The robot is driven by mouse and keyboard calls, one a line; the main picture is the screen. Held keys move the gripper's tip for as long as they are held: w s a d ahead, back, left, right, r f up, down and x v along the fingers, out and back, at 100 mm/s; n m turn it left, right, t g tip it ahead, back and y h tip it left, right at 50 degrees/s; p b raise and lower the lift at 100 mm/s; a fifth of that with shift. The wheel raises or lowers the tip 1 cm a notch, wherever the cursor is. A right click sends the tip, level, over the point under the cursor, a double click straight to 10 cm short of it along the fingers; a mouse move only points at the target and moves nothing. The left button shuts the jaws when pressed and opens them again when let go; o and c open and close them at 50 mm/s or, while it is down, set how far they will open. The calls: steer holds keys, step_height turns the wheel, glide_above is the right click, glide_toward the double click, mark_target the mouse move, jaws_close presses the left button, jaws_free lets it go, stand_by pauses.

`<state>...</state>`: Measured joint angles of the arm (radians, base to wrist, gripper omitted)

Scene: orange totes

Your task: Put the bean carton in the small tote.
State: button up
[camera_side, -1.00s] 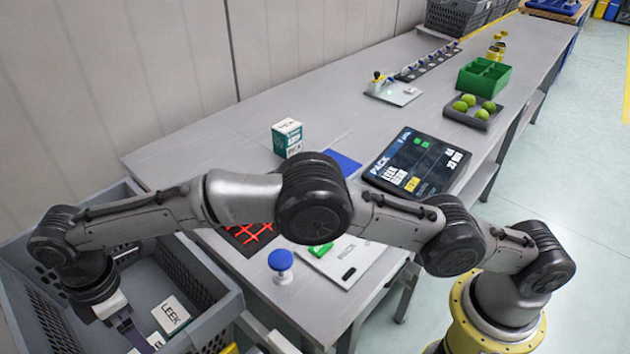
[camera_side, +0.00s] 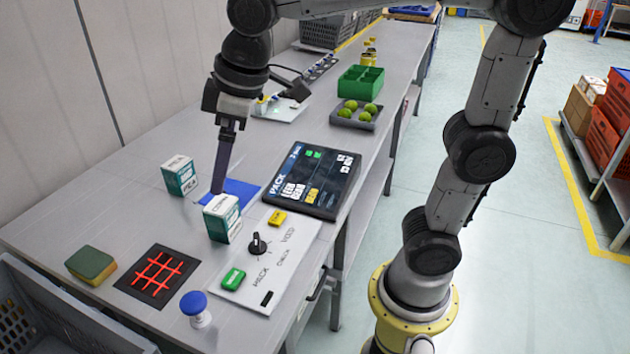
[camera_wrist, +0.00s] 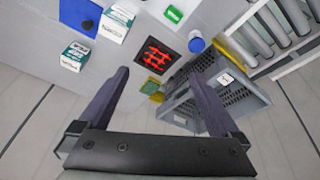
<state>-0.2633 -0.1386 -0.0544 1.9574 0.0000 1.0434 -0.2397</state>
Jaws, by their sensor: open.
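Two white-and-teal cartons stand on the table in the side view. The back carton (camera_side: 180,177) reads like PEA; the front carton (camera_side: 222,219) stands at the blue mat's near edge, its label too small to read surely. Both also show in the wrist view, the back one (camera_wrist: 74,57) and front one (camera_wrist: 117,25). I cannot tell that either is the bean carton. My gripper (camera_side: 217,190) points down just behind the front carton in the picture. In the wrist view my gripper (camera_wrist: 160,74) is open, with nothing between its fingers. A grey tote (camera_side: 40,318) is cut off at lower left.
A pack screen (camera_side: 312,181), a switch panel (camera_side: 262,265), a blue button (camera_side: 197,308), a red-grid pad (camera_side: 156,274) and a sponge (camera_side: 91,265) lie around. The wrist view shows a white label or carton (camera_wrist: 226,78) inside the grey tote.

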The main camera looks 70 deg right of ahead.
steer(key=s+d+f+m+t, duration=0.1)
steer(key=s+d+f+m, duration=0.2)
steer(key=s, duration=0.4)
steer(key=s+d+f+m+t+h, duration=0.1)
steer(key=s+d+f+m, duration=0.1)
steer(key=s+d, duration=0.3)
steer(key=s+f, duration=0.1)
steer(key=s, duration=0.2)
steer(key=shift+s+d+m, duration=0.25)
steer(key=shift+d+m, duration=0.05)
steer(key=shift+m, duration=0.1)
steer(key=shift+c, duration=0.3)
stand_by(0.7)
